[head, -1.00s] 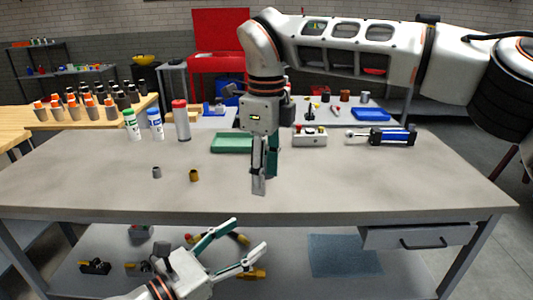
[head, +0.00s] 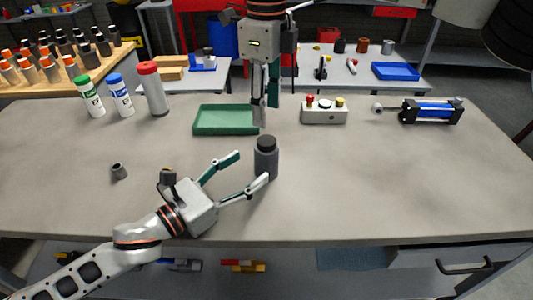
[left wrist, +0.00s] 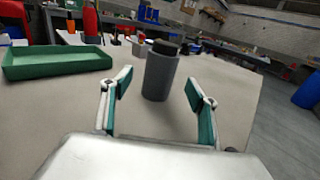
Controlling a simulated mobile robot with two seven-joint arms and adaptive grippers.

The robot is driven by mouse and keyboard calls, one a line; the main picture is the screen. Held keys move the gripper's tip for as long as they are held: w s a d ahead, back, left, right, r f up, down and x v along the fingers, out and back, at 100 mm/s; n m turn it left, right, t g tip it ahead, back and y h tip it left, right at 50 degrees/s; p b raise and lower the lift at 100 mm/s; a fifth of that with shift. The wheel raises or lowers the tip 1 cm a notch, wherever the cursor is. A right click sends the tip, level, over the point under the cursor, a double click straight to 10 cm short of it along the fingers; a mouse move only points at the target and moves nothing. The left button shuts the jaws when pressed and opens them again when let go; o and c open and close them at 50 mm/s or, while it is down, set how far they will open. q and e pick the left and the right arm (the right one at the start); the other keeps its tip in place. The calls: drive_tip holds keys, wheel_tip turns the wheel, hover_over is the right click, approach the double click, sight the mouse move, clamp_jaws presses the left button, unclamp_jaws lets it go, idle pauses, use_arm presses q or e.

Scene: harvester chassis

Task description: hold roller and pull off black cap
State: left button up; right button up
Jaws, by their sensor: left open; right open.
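The roller (head: 266,168) is a dark grey cylinder standing upright on the table, with a black cap (head: 265,142) on its top. My left gripper (head: 250,169) is open and low over the table, its fingers pointing at the roller. In the left wrist view the roller (left wrist: 160,78) stands ahead, between the two spread fingers (left wrist: 157,92) and seemingly just past their tips. The black cap (left wrist: 165,47) is above finger level there. My right gripper (head: 267,110) is open and empty, pointing down behind the roller, near the green tray's right end.
A green tray (head: 222,132) lies behind the left gripper. Bottles with green, blue and red caps (head: 152,90) stand at the back left. A button box (head: 324,115) and a blue cylinder (head: 433,112) lie to the right. A small grey ring (head: 119,171) lies left. The front right is clear.

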sight(258, 161)
use_arm(q)
drive_tip(key=shift+x, duration=3.55)
use_arm(e)
drive_tip(key=shift+s, duration=0.1)
